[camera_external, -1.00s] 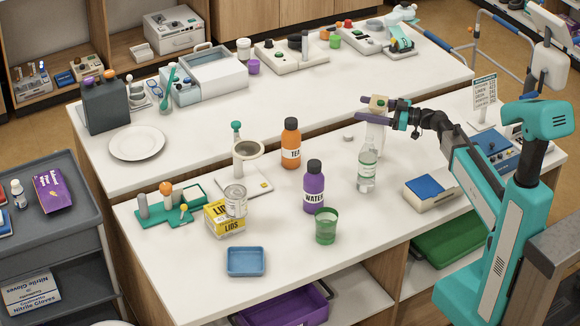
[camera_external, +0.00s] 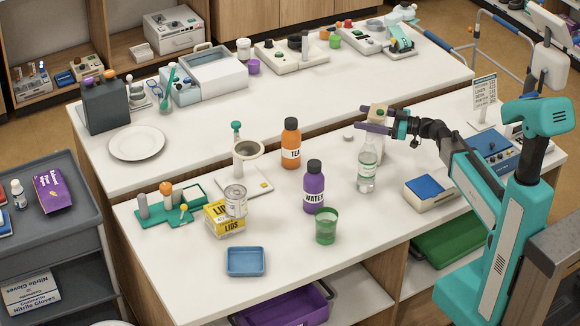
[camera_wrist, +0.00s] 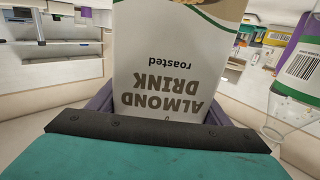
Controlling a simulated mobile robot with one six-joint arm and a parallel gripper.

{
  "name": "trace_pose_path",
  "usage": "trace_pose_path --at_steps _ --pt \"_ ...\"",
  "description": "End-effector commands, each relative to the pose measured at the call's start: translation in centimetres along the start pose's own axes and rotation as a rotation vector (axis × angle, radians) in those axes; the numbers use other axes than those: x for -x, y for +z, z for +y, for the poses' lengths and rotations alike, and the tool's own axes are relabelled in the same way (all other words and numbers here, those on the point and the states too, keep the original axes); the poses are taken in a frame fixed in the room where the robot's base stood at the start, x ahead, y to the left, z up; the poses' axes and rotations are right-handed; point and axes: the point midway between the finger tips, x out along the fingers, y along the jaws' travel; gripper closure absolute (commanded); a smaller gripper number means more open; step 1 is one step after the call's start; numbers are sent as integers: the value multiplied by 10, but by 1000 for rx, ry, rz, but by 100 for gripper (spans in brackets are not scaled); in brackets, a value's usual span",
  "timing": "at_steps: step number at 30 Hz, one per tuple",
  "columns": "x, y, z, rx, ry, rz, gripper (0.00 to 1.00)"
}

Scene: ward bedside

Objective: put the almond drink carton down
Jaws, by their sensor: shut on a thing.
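The almond drink carton (camera_external: 385,145) is white and upright between the purple fingers of my gripper (camera_external: 377,118). In the wrist view the carton (camera_wrist: 165,65) fills the middle, with its "ALMOND DRINK roasted" print upside down. My gripper is shut on it from the right. The carton is over the right part of the front counter (camera_external: 300,265), behind a clear labelled bottle (camera_external: 367,172) that hides part of its lower body. I cannot tell whether its base touches the counter.
The clear bottle, also at the right of the wrist view (camera_wrist: 300,70), is close to the carton. An orange tea bottle (camera_external: 291,145), a purple water bottle (camera_external: 313,188) and a green cup (camera_external: 326,226) stand to the left. A blue-topped box (camera_external: 430,191) lies at front right.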

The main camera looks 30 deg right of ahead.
Motion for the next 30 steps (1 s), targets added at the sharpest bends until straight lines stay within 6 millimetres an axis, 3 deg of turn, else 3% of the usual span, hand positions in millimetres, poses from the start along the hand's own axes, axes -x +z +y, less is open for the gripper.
trace_pose_path --at_steps 6,7,10,26,30 --pt "0 0 0 0 0 4 91" --pt "0 2 0 0 0 0 25" --pt "0 2 0 0 0 0 10" --pt "0 -2 0 0 0 0 10" --pt "17 1 0 0 2 0 10"
